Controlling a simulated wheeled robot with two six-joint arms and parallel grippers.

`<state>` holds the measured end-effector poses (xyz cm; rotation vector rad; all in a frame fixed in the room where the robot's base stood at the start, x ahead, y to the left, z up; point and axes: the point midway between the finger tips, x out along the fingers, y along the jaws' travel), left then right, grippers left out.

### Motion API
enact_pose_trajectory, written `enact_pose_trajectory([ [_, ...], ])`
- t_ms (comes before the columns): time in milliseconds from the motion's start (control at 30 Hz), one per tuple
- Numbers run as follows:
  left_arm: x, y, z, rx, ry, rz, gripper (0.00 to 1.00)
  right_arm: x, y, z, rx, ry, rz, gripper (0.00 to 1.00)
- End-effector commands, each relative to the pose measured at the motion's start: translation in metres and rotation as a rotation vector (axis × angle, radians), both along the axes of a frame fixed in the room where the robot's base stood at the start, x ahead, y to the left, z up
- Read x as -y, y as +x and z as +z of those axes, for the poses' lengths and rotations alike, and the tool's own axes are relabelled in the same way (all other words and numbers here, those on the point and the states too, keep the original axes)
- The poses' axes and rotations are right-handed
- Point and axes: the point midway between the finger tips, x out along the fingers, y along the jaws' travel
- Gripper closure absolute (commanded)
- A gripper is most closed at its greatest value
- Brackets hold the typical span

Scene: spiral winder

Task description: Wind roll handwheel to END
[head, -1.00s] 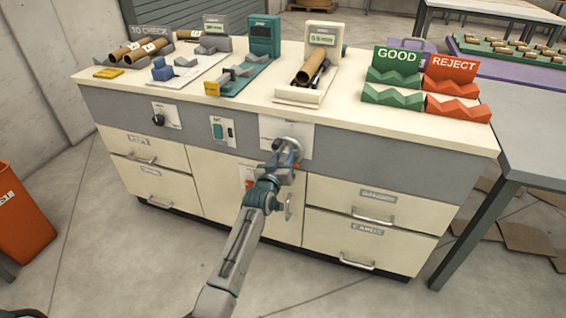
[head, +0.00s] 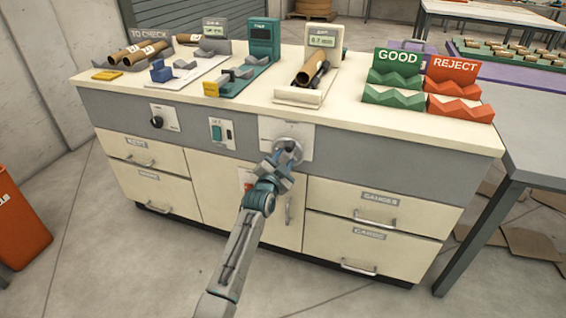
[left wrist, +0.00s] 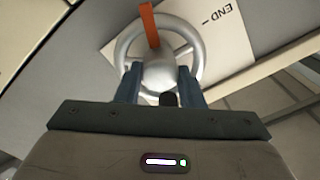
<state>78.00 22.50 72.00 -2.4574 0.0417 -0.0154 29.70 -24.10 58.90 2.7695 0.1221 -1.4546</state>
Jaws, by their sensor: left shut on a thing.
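The roll handwheel (head: 292,146) is a silver wheel on a white plate (head: 304,133) on the front of the bench. In the left wrist view the handwheel (left wrist: 123,42) has a spoke-like orange pointer (left wrist: 149,25) directed toward the top of the picture. The END mark (left wrist: 217,17) is on the plate to the right of the pointer. My left gripper (head: 281,158) is shut on the handwheel. Its fingers (left wrist: 160,85) are on either side of the round hub, with a black knob between them. My right gripper is not in view.
Above the wheel, a brown tube (head: 311,68) lies in a holder before a display (head: 323,41) that seems to read 6.2 mm. A green switch (head: 216,132) and black dial (head: 157,122) are to the left. Drawer handles (head: 374,219) project below. Green GOOD (head: 397,56) and red REJECT racks (head: 453,66) stand right.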

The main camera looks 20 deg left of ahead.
Motion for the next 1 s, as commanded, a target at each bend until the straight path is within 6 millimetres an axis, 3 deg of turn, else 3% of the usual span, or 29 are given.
enact_pose_trajectory([
  [1000,0.000,-0.001,-0.004,0.027,0.935,-0.002,0.88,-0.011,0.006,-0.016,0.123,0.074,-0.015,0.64],
])
